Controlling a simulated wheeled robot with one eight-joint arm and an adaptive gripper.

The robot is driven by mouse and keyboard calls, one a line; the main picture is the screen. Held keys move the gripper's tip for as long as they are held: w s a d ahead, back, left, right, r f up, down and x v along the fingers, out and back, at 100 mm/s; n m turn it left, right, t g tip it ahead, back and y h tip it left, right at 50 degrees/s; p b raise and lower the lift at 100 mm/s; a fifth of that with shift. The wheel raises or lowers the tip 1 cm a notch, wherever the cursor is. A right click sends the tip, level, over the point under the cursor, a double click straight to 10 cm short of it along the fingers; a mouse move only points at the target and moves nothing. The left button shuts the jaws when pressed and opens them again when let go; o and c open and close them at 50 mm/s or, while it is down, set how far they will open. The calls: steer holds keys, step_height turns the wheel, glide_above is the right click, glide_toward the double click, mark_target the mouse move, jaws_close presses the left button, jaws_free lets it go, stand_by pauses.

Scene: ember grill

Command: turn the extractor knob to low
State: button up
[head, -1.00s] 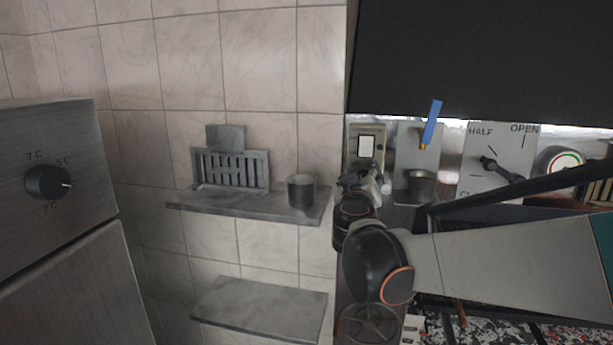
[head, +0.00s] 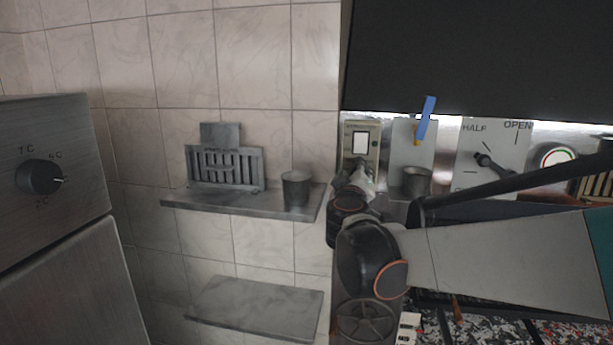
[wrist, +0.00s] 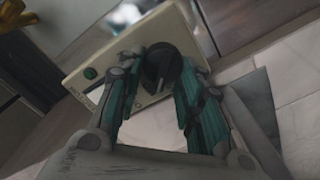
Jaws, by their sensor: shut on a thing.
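The extractor control is a beige panel (head: 375,130) on the back wall, with a white rectangle on its front in the head view. In the wrist view the panel (wrist: 186,40) shows a green button and a black round knob (wrist: 160,72). My gripper (wrist: 162,62) has its two teal-padded fingers on either side of this knob and is shut on it. In the head view my gripper (head: 352,180) is at the panel's lower part and hides the knob. The panel's lettering and the knob's setting are too small or blurred to read.
A metal cup (head: 417,182) and a blue-handled tool (head: 426,118) are just right of the panel. Beyond them is a HALF/OPEN lever plate (head: 480,140). A shelf (head: 225,204) with a cup (head: 296,188) and slotted rack (head: 224,166) is left. The dark hood (head: 480,55) overhangs.

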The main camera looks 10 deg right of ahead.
steer(key=shift+s+a+f+n+b, duration=0.15)
steer(key=shift+n+b, duration=0.25)
steer(key=shift+n, duration=1.15)
steer(key=shift+w+a+n+b, duration=0.15)
steer(key=shift+n+b, duration=0.25)
steer(key=shift+n, duration=1.1)
steer(key=shift+s+a+f+n+b, duration=0.15)
steer(key=shift+n+b, duration=0.25)
steer(key=shift+n, duration=1.15)
steer(key=o, duration=1)
steer(key=shift+c, duration=0.2)
steer(key=shift+f, duration=0.1)
